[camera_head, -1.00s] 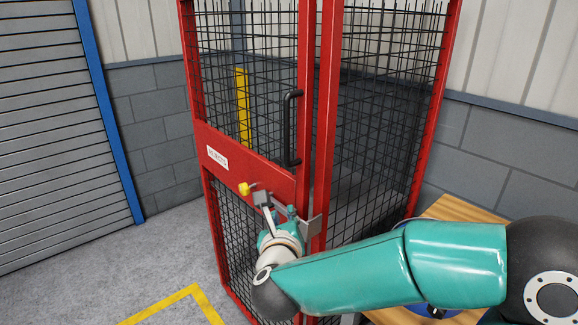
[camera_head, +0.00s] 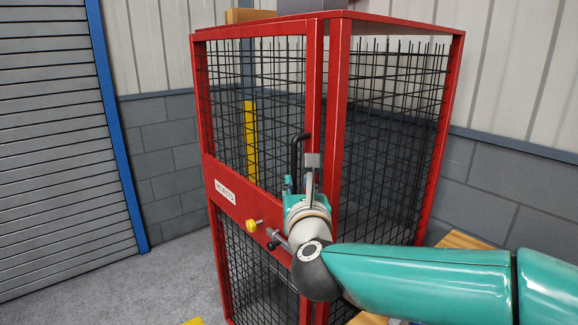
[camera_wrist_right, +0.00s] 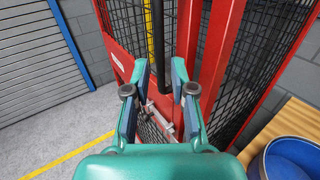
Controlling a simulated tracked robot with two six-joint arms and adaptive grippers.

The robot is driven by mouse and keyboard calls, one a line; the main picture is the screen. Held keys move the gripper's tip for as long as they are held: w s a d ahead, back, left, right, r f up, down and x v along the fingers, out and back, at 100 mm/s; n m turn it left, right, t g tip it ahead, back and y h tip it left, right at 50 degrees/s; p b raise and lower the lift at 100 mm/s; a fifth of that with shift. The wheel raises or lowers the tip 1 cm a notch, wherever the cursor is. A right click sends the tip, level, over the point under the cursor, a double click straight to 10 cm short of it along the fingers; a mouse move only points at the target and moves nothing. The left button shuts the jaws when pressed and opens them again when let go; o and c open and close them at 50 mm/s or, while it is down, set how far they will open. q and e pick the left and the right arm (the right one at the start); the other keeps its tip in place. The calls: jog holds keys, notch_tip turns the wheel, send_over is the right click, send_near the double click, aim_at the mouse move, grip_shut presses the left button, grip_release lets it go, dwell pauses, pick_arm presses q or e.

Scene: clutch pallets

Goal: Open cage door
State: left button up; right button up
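The red cage door (camera_head: 240,200) with black mesh stands upright, its right edge close beside the cage's corner post (camera_head: 338,110). It looks shut. A black vertical handle (camera_head: 295,155) is on the door's right stile; it also shows in the wrist view (camera_wrist_right: 162,45). Below it are a yellow knob (camera_head: 252,225) and a grey latch (camera_head: 275,240), partly hidden by my right arm. My right gripper (camera_head: 301,180) is at the handle's lower end. In the wrist view its fingers (camera_wrist_right: 160,75) are apart, with the handle lined up between them; contact cannot be told. My left gripper is out of view.
A wooden surface (camera_wrist_right: 290,125) with a blue round container (camera_wrist_right: 290,160) stands at the right of the cage. A roller shutter (camera_head: 50,130) and block wall (camera_head: 160,150) are behind. The grey floor (camera_head: 180,280) left of the cage is clear, with yellow marking.

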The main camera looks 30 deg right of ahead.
aim_at(294, 170)
jog(key=p+x, duration=0.2)
jog(key=x, duration=0.6)
grip_shut()
